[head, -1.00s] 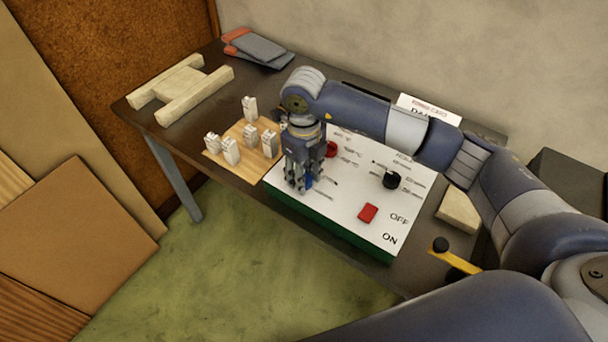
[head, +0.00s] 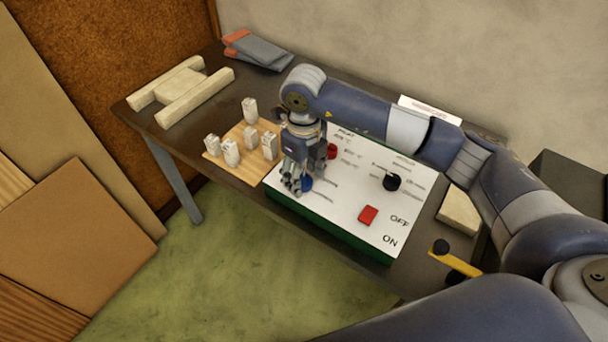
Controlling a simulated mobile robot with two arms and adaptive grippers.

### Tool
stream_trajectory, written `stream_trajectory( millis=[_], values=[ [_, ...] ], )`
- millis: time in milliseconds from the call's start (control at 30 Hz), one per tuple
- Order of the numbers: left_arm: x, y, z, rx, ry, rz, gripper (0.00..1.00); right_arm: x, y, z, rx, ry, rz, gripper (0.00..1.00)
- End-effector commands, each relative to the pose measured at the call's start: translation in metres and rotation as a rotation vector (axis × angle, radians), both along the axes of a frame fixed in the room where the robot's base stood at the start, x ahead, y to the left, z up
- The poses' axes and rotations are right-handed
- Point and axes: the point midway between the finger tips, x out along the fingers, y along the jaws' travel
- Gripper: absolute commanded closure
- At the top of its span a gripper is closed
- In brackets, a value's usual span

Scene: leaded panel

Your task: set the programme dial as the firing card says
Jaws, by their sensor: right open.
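The white control panel (head: 345,210) with green sides lies on the dark table. It carries a blue dial (head: 307,184), a red dial (head: 332,151), a black dial (head: 392,182) and a red switch (head: 368,215) beside OFF and ON. The small labels are too blurred to tell which dial is the programme one. My right gripper (head: 291,188) points down, open, at the left side of the blue dial and partly covers it; I cannot tell whether they touch. The firing card (head: 432,108) stands at the back, its lower part hidden by my right arm. My left gripper is out of view.
A wooden board (head: 229,164) with several small pale pieces stands left of the panel. Wooden bars (head: 180,93) and grey-orange gloves (head: 257,50) lie farther back. A pale block (head: 458,212) and a yellow-handled lever (head: 456,261) are at the right.

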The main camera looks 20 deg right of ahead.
Motion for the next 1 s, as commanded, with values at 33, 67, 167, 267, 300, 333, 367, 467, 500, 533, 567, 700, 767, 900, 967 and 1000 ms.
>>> stream_trajectory(
  millis=[33, 67, 167, 267, 300, 333, 367, 467, 500, 533, 567, 700, 767, 900, 967, 1000],
  values=[
    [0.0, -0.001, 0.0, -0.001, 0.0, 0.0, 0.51, 0.001, 0.0, 0.009, 0.0, -0.004, 0.0, 0.46],
    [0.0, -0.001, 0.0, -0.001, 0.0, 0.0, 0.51, 0.001, 0.0, 0.014, 0.001, -0.006, 0.0, 0.46],
    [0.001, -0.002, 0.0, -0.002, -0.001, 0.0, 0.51, 0.002, 0.0, 0.035, 0.001, -0.008, 0.0, 0.46],
    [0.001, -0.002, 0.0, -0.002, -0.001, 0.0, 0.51, 0.002, 0.0, 0.058, 0.001, -0.008, 0.0, 0.46],
    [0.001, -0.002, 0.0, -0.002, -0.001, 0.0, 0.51, 0.001, 0.0, 0.066, 0.0, -0.007, 0.001, 0.46],
    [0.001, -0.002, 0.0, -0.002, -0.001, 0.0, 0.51, 0.002, 0.0, 0.072, 0.0, -0.008, 0.001, 0.46],
    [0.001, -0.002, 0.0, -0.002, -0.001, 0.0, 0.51, 0.001, 0.0, 0.078, 0.0, -0.007, 0.001, 0.46],
    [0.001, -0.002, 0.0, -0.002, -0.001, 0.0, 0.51, 0.001, 0.0, 0.094, 0.001, -0.005, 0.0, 0.46],
    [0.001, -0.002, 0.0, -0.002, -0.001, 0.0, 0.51, 0.001, 0.0, 0.099, 0.0, -0.004, 0.0, 0.46],
    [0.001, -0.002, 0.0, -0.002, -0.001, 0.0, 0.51, 0.001, 0.0, 0.102, 0.0, -0.004, 0.0, 0.46],
    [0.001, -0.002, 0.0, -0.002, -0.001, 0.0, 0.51, 0.001, 0.0, 0.105, 0.0, -0.004, -0.001, 0.46],
    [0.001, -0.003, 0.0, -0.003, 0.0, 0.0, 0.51, 0.001, 0.0, 0.112, 0.001, -0.003, 0.0, 0.46],
    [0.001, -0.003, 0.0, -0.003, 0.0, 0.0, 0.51, 0.001, 0.0, 0.112, 0.0, -0.002, 0.0, 0.46],
    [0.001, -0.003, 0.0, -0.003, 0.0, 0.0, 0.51, 0.001, 0.0, 0.112, 0.0, -0.002, 0.0, 0.46],
    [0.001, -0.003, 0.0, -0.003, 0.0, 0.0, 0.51, 0.001, 0.0, 0.112, 0.0, -0.002, 0.0, 0.46],
    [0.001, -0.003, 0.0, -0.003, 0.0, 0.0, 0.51, 0.001, 0.0, 0.112, 0.0, -0.002, 0.0, 0.46]
  ],
)
